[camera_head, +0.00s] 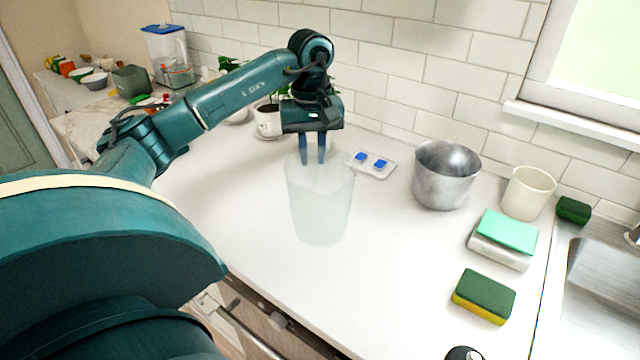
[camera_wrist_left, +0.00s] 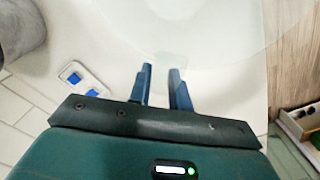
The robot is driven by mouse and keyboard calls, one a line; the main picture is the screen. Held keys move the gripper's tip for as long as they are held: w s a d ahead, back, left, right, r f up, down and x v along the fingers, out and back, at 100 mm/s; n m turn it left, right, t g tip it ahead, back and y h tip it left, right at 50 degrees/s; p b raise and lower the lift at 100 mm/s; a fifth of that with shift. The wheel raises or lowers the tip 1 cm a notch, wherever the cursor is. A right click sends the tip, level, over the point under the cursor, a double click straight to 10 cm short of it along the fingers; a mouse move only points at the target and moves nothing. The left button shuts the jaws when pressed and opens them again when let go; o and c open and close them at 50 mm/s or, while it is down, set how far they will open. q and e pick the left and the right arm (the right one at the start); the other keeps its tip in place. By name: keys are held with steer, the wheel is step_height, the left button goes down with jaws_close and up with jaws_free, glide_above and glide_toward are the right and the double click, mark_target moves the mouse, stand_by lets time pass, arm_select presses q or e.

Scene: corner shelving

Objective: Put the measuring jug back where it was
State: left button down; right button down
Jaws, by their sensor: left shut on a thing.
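The measuring jug (camera_head: 321,208) is a translucent, pale, tapered vessel over the middle of the white counter in the head view. It looks upright; I cannot tell whether its base touches the counter. My left gripper (camera_head: 313,158) points down at its top and is shut on the rim side. In the left wrist view, the blue fingers of my left gripper (camera_wrist_left: 160,76) pinch the jug's wall, and the clear jug (camera_wrist_left: 205,32) fills the upper middle. My right gripper is not in view.
A white tray with two blue pieces (camera_head: 371,163) lies behind the jug. A metal pot (camera_head: 444,176), cream cup (camera_head: 528,193), sponges (camera_head: 484,296) and sink (camera_head: 600,290) are to the right. Potted plants (camera_head: 268,121) stand behind my arm. The front-left counter (camera_head: 235,235) is clear.

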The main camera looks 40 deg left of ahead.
mark_target(313, 176)
arm_select(q)
steer(key=shift+f, duration=0.95)
step_height(313, 176, down, 4)
steer(key=shift+r+p, duration=0.15)
steer(key=shift+p, duration=0.15)
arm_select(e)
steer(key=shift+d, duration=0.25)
arm_select(q)
steer(key=shift+f, duration=0.2)
steer(key=c, duration=1.3)
jaws_free()
steer(key=shift+r, duration=0.1)
